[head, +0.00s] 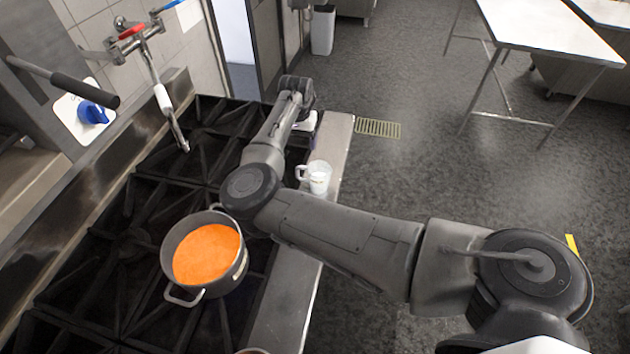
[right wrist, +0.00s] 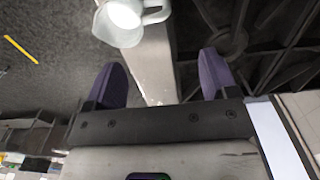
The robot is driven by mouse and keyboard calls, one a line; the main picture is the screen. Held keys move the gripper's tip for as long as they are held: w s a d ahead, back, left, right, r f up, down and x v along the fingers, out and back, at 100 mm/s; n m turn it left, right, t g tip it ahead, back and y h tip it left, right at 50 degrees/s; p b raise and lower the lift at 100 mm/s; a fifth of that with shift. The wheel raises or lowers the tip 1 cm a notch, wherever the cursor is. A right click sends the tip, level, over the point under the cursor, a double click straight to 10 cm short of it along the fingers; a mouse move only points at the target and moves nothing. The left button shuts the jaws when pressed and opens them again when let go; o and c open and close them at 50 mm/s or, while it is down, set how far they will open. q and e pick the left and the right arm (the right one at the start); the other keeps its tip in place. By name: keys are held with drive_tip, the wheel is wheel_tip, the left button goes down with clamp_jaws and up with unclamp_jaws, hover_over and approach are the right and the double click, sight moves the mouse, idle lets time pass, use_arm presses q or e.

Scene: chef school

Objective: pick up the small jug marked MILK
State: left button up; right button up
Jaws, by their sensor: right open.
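A small white jug (head: 318,178) stands upright on the steel front ledge of the stove, its handle toward the left. A faint mark shows on its side, too small to read. It also shows in the right wrist view (right wrist: 122,22), cut by the top edge, with pale contents. My right gripper (head: 301,142) is just beyond the jug in the head view, partly hidden by its own wrist. In the right wrist view its two purple fingers (right wrist: 162,60) are apart with nothing between them, and the jug is ahead of the left finger. My left gripper is not in view.
A pot of orange soup (head: 207,254) sits on the black stove grates (head: 130,225), left of my right arm. The steel ledge (head: 338,150) is narrow and drops to the floor on its right. A tap (head: 160,95) hangs over the stove's back.

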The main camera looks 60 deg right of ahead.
sight(302, 168)
wheel_tip(302, 168, down, 8)
drive_tip(key=shift+a+r, duration=0.1)
drive_tip(key=f, duration=0.4)
drive_tip(key=shift+s, duration=0.35)
drive_tip(key=shift+f, duration=0.75)
drive_tip(key=shift+c, duration=0.3)
drive_tip(key=c, duration=1)
